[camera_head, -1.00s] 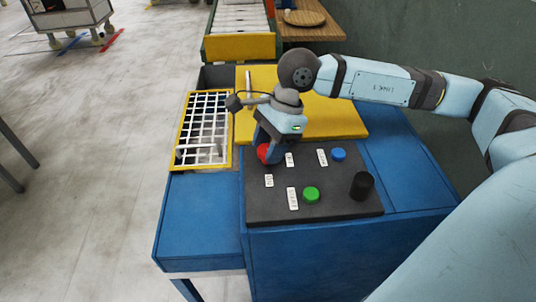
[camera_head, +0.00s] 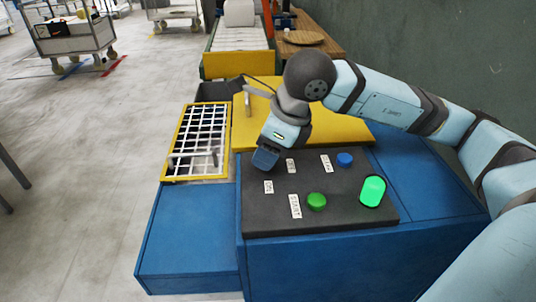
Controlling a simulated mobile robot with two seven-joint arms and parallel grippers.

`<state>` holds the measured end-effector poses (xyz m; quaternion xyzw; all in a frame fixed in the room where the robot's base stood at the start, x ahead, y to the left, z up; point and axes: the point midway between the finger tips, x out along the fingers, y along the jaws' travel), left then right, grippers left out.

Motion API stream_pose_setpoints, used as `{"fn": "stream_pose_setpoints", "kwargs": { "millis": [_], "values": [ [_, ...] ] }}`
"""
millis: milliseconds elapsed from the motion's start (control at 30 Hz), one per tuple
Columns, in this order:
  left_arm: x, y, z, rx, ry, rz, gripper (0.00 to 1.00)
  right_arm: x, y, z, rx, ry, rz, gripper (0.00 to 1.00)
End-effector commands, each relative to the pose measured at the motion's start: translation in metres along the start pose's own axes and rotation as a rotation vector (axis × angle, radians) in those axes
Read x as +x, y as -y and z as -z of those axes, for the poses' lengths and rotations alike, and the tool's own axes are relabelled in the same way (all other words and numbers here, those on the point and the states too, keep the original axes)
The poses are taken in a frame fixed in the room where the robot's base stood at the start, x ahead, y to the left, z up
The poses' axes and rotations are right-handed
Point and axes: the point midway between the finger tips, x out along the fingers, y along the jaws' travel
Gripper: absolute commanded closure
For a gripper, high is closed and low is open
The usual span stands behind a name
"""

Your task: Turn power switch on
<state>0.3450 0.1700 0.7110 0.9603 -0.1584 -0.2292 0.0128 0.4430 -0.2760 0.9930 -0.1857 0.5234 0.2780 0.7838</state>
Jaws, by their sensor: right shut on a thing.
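The dark control panel (camera_head: 330,208) lies on the blue press. My right gripper (camera_head: 265,164) is shut on the power switch at the panel's back left corner. The red switch itself is hidden by the gripper. Small white labels (camera_head: 268,187) sit around it. A cylindrical lamp (camera_head: 372,191) at the panel's right glows bright green. A green button (camera_head: 316,201) and a blue button (camera_head: 344,160) stand apart from the gripper. My left gripper is not in view.
A yellow plate (camera_head: 345,125) lies behind the panel. A yellow-framed grid (camera_head: 200,140) is at its left. A conveyor (camera_head: 239,38) and a wooden table (camera_head: 322,48) stand at the back. The blue surface (camera_head: 188,225) left of the panel is clear.

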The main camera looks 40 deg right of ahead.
Motion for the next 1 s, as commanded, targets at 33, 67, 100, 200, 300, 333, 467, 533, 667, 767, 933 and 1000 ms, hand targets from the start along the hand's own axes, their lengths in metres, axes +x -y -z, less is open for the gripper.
{"fn": "stream_pose_setpoints", "kwargs": {
  "millis": [33, 67, 100, 200, 300, 333, 467, 533, 667, 767, 933, 1000],
  "values": [
    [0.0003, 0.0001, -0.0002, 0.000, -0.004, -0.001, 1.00, 0.0006, 0.0001, 0.0002, 0.014, 0.001, 0.007, 0.79],
    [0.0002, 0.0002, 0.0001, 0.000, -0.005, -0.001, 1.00, 0.0005, 0.0000, 0.0002, 0.022, 0.001, 0.011, 0.79],
    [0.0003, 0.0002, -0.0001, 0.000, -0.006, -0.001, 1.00, 0.0004, 0.0000, 0.0001, 0.032, 0.001, 0.015, 0.79],
    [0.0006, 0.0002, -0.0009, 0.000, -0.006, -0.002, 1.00, 0.0000, -0.0001, 0.0000, 0.050, 0.001, 0.022, 0.79],
    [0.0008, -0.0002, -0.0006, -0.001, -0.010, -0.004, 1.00, -0.0003, 0.0000, -0.0001, 0.061, 0.000, 0.026, 0.79],
    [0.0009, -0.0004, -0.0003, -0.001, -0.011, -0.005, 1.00, -0.0003, 0.0000, -0.0001, 0.063, 0.000, 0.027, 0.79],
    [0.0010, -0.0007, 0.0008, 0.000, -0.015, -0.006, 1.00, -0.0005, 0.0000, -0.0002, 0.066, 0.000, 0.028, 0.79],
    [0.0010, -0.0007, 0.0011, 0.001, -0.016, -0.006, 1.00, -0.0005, 0.0000, -0.0002, 0.065, 0.000, 0.028, 0.79],
    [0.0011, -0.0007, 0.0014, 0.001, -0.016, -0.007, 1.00, -0.0005, 0.0000, -0.0002, 0.065, 0.000, 0.028, 0.79],
    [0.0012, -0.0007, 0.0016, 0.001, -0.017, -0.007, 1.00, -0.0005, 0.0001, -0.0002, 0.065, 0.000, 0.027, 0.42],
    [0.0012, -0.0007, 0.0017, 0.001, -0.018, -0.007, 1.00, -0.0003, -0.0001, -0.0001, 0.064, -0.001, 0.027, 0.32],
    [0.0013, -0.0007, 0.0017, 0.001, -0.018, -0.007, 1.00, -0.0002, -0.0001, -0.0001, 0.064, -0.001, 0.027, 0.32]
  ]
}}
